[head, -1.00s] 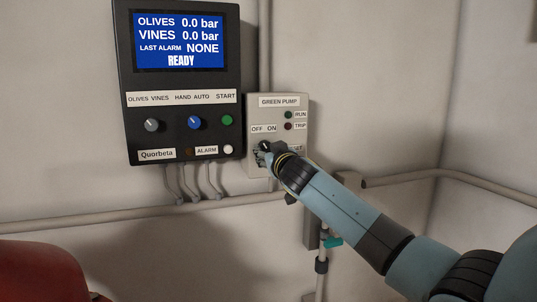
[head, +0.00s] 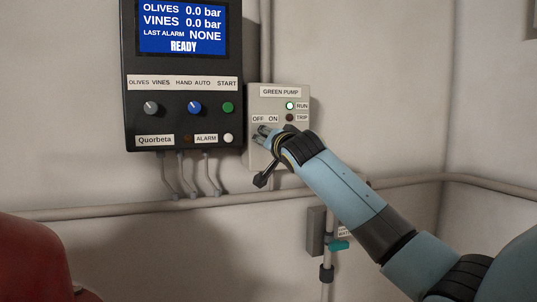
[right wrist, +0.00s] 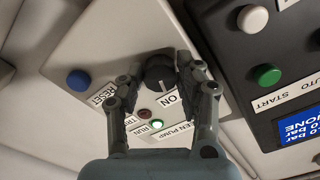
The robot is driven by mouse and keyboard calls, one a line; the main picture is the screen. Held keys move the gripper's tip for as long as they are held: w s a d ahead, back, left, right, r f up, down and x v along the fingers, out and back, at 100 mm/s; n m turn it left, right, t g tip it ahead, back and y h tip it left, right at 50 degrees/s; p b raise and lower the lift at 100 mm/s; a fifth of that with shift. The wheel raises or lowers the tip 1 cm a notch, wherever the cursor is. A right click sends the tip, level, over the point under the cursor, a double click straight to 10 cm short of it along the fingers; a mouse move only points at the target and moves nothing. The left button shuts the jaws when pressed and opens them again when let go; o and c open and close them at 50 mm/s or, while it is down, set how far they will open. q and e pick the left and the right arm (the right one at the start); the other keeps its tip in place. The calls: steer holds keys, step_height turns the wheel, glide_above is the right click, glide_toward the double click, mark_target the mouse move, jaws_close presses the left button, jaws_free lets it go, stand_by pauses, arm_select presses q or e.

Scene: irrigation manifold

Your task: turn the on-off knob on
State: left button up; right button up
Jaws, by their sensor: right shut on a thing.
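The green pump box (head: 254,104) hangs on the wall with OFF and ON labels. My right gripper (head: 263,137) is at its front and hides the on-off knob in the head view. In the right wrist view the black knob (right wrist: 160,72) sits between the two fingers of my right gripper (right wrist: 162,70), which is shut on it. The ON label (right wrist: 170,98) is beside the knob. The RUN lamp (head: 290,105) glows green; the TRIP lamp (head: 290,117) is dark. My left gripper is not in view.
A black controller (head: 183,68) with a blue screen reading READY is left of the pump box. A blue reset button (right wrist: 78,80) is near my fingers. A pipe (head: 110,210) runs along the wall below, and a teal-handled valve (head: 338,246) is under my right arm.

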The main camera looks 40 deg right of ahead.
steer(key=shift+m+b, duration=1.35)
steer(key=shift+m, duration=0.45)
steer(key=o, duration=1.1)
steer(key=shift+o, duration=0.2)
steer(key=v, duration=1.2)
